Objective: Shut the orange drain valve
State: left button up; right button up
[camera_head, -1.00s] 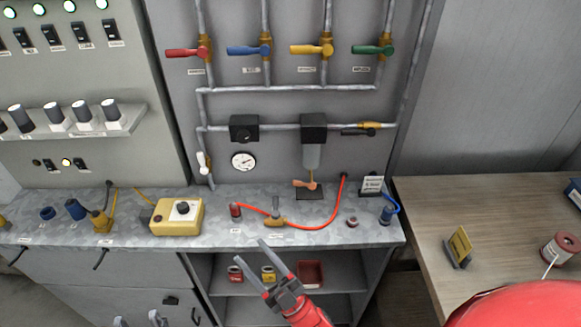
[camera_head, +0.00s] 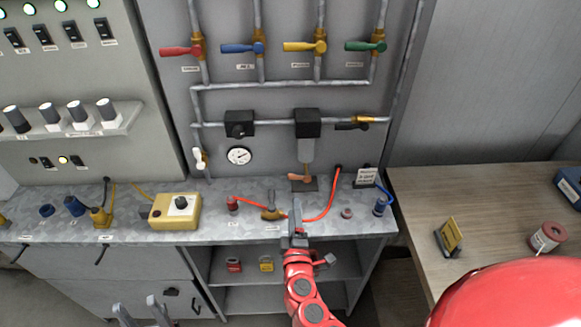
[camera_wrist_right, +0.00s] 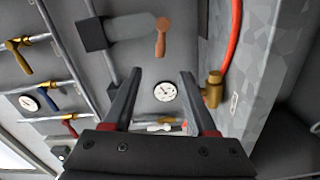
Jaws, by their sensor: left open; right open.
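The orange drain valve (camera_head: 300,177) has a small orange handle under the grey filter bowl (camera_head: 306,150), low on the pipe panel. In the head view its handle points left. In the right wrist view the handle (camera_wrist_right: 161,38) lies ahead of and apart from my fingers. My right gripper (camera_head: 297,215) is open and empty, at the bench's front edge, below the valve in the picture. In the right wrist view its two fingers (camera_wrist_right: 156,82) are spread with nothing between them. My left gripper (camera_head: 138,308) is open at the bottom edge, far from the valve.
A red hose (camera_head: 325,205) curves across the bench by my right gripper. A brass fitting (camera_head: 272,212) stands just left of it. A yellow box (camera_head: 175,211) is further left. Coloured valve handles, a gauge (camera_head: 239,156) and a dark lever (camera_head: 352,126) are above.

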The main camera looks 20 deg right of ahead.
jog(key=p, duration=0.2)
send_near(291, 178)
jog(key=w, duration=0.1)
jog(key=p+x, duration=0.1)
jog(key=x, duration=1)
jog(key=shift+w+d, duration=0.25)
jog(key=shift+w+d+f, duration=0.1)
jog(key=shift+w+d, duration=0.05)
jog(key=shift+w, duration=0.4)
grip_shut()
